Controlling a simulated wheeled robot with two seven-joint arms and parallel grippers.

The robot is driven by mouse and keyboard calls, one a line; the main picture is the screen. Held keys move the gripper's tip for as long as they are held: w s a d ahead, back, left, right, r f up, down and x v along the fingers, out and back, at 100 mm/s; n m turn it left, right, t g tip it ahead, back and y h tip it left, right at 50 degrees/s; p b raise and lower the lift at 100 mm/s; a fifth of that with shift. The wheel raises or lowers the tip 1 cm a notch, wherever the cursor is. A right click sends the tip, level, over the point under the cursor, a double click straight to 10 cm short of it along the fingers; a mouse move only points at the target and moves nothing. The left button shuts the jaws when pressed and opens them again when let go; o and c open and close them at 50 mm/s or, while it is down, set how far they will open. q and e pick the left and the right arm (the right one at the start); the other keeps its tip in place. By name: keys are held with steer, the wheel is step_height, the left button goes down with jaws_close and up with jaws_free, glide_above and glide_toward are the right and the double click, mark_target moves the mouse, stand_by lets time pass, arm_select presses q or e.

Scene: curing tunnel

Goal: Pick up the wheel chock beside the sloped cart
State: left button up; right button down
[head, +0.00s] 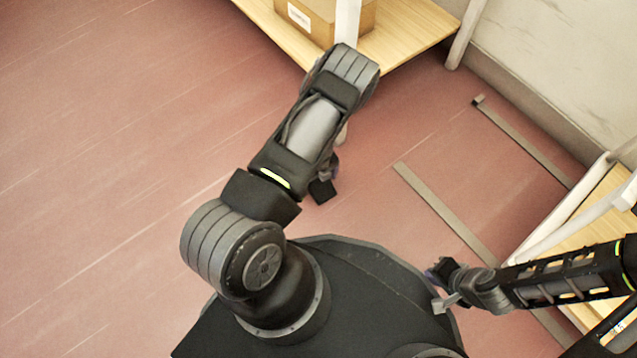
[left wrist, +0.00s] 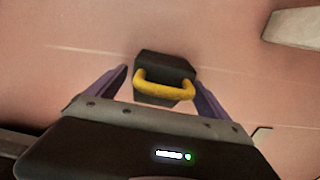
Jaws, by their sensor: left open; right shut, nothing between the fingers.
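The wheel chock (left wrist: 165,66), a black block with a yellow handle (left wrist: 163,90), shows in the left wrist view. My left gripper (left wrist: 160,77) is open, with one purple finger on each side of the chock; I cannot tell whether either touches it. In the head view my left arm hides most of that gripper, and a small dark block (head: 322,190) shows beside the arm; I cannot tell if it is the chock. My right gripper (head: 441,287) is shut and empty, low at the right. I cannot tell which wooden-decked unit is the sloped cart.
A wooden-decked unit (head: 410,38) with a cardboard box (head: 322,18) stands at the top. Another wooden deck with white rails (head: 565,222) is at the right. Grey strips (head: 440,208) lie on the red floor near the wall. The floor at the left is clear.

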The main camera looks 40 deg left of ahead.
mark_target(319, 180)
arm_select(q)
steer(key=shift+c, duration=0.3)
steer(key=c, duration=1.9)
steer(key=shift+o, duration=0.2)
steer(key=shift+w+r+p, duration=0.1)
steer(key=shift+r+p, duration=0.5)
steer(key=shift+r, duration=0.25)
step_height(319, 180, up, 2)
steer(key=shift+r+p, duration=0.2)
steer(key=shift+p, duration=0.65)
steer(key=d, duration=0.1)
steer(key=s+d+p, duration=0.1)
steer(key=d, duration=0.3)
steer(key=shift+s+d+f, duration=0.1)
steer(key=shift+s+d, duration=0.05)
steer(key=shift+s, duration=0.25)
steer(key=d+b, duration=0.1)
steer(key=d+f+b, duration=0.1)
steer(key=s+d+b, duration=0.1)
steer(key=d, duration=0.1)
steer(key=shift+f+b, duration=0.25)
steer(key=shift+b, duration=0.05)
steer(key=d, duration=0.2)
steer(key=s+d, duration=0.1)
steer(key=d, duration=0.2)
steer(key=s+d+r, duration=0.1)
steer(key=d, duration=0.2)
steer(key=shift+s, duration=0.25)
